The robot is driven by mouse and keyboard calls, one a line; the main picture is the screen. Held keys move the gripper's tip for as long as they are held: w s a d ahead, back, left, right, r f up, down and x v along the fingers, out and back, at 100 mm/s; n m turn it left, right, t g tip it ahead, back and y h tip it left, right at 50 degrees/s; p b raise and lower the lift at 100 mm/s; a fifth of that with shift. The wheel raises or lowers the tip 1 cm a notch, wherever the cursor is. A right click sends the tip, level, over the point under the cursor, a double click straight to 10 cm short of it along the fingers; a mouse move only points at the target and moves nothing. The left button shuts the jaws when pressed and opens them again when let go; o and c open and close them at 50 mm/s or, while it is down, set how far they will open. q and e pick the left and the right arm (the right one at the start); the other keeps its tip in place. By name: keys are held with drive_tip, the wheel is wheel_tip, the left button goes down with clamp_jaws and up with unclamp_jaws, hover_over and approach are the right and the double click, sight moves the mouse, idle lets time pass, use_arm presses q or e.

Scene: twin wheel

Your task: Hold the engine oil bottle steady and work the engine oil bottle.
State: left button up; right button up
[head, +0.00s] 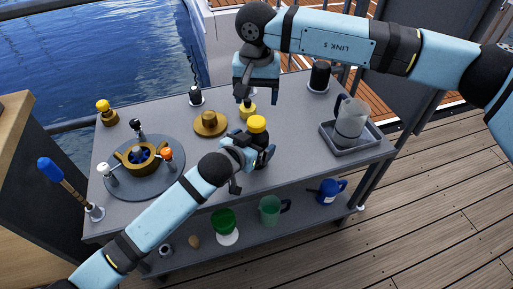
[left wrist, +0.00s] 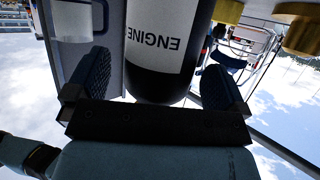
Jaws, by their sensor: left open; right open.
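The engine oil bottle (head: 259,151) is dark with a yellow cap (head: 257,124) and stands upright on the cart's upper top. My left gripper (head: 246,163) is at its near left side. In the left wrist view the bottle (left wrist: 165,45), with its white "ENGINE" label, stands between the two open fingers. A gap shows beside the left-hand finger; I cannot tell whether the other finger touches. My right gripper (head: 252,97) is open and empty, pointing down above and behind the bottle, over a small yellow-topped item (head: 247,109).
A round plate with a brass wheel (head: 140,155) and levers is at the left. A brass dome (head: 209,123) sits mid-top. The lower shelf holds a green jug (head: 271,210) and other items.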

use_arm(q)
drive_tip(key=shift+x, duration=0.9)
drive_tip(key=shift+c, duration=0.3)
